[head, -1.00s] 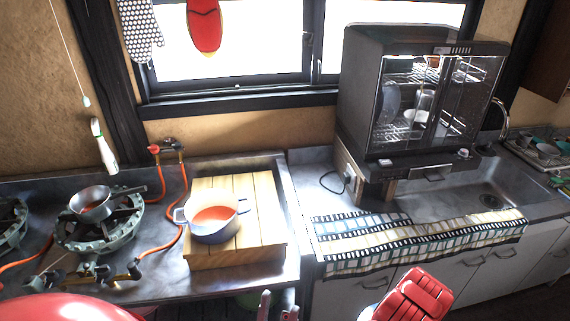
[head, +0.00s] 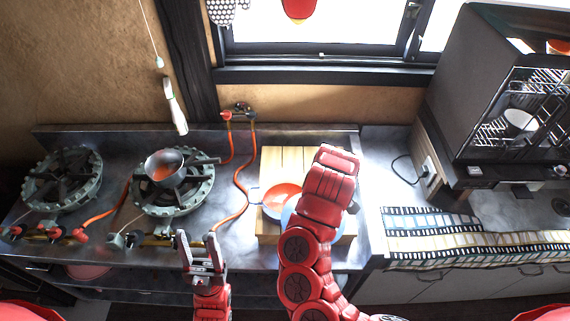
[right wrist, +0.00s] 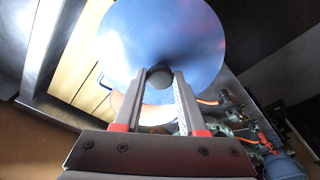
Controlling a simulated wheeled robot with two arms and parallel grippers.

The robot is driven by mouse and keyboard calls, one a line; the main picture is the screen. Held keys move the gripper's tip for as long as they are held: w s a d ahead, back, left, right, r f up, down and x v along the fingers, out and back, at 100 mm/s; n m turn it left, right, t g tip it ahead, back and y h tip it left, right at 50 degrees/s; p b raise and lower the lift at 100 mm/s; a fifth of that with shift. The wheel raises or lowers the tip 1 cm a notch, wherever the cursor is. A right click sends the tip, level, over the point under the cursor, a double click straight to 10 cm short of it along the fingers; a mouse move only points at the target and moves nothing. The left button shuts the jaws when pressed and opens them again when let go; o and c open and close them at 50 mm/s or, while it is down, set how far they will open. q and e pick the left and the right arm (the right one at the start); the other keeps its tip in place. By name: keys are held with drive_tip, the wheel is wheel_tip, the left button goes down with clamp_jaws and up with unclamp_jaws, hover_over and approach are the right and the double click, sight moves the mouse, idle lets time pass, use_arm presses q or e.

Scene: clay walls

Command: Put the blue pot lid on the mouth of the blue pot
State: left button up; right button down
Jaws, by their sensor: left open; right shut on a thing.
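The blue pot (head: 273,213), orange inside, stands on the wooden slatted board and is largely hidden by my right arm in the head view. The blue pot lid (right wrist: 165,35) is a shiny disc in the right wrist view. My right gripper (right wrist: 160,76) is shut on its round knob, and the lid hides most of what lies beyond. In the head view the right gripper is hidden behind its own red arm over the board. My left gripper (head: 203,250) is open and empty in front of the stove counter.
The wooden board (head: 285,158) sits on the metal counter (head: 215,215). To its left is a burner with a small saucepan (head: 164,168) and orange gas hoses. A dish cabinet (head: 470,100) and a patterned cloth (head: 430,235) are at the right.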

drive_tip(key=shift+w+r, duration=0.25)
drive_tip(key=shift+w, duration=0.15)
drive_tip(key=shift+w+a+b, duration=0.2)
drive_tip(key=shift+w+b, duration=0.1)
drive_tip(key=shift+b, duration=0.25)
drive_tip(key=w+a+b, duration=0.1)
drive_tip(key=w+a, duration=0.2)
drive_tip(key=w, duration=0.3)
drive_tip(key=w+a+f+b, duration=0.1)
drive_tip(key=w+a, duration=0.3)
drive_tip(key=w, duration=0.2)
drive_tip(key=shift+a, duration=0.15)
wheel_tip(320, 180, down, 4)
drive_tip(key=shift+r+p, duration=0.1)
drive_tip(key=shift+p, duration=0.95)
